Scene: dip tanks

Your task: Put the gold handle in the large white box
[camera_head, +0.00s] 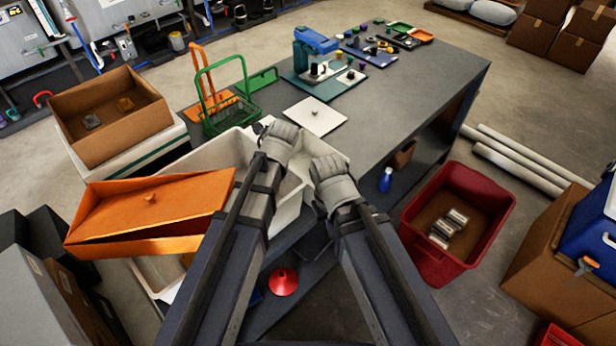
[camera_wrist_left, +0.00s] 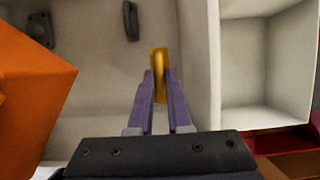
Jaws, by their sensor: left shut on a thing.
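The gold handle (camera_wrist_left: 159,64) is between the purple fingertips of my left gripper (camera_wrist_left: 160,88), which is shut on it. In the left wrist view it is over the inside of a large white box (camera_wrist_left: 100,85); its height above the floor of the box is hard to judge. In the head view the white box (camera_head: 216,153) stands at the near left end of the grey table, partly behind my arms. The handle is hidden there. My right gripper (camera_head: 325,168) is beside the left one, over the box's right part; its fingers are hidden.
Dark pieces (camera_wrist_left: 131,20) lie in the box, and a smaller white compartment (camera_wrist_left: 264,65) is beside it. An orange lid-like box (camera_head: 150,207) is at left. A green basket (camera_head: 222,112) and a white plate (camera_head: 314,116) stand beyond. A red bin (camera_head: 408,228) is at right.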

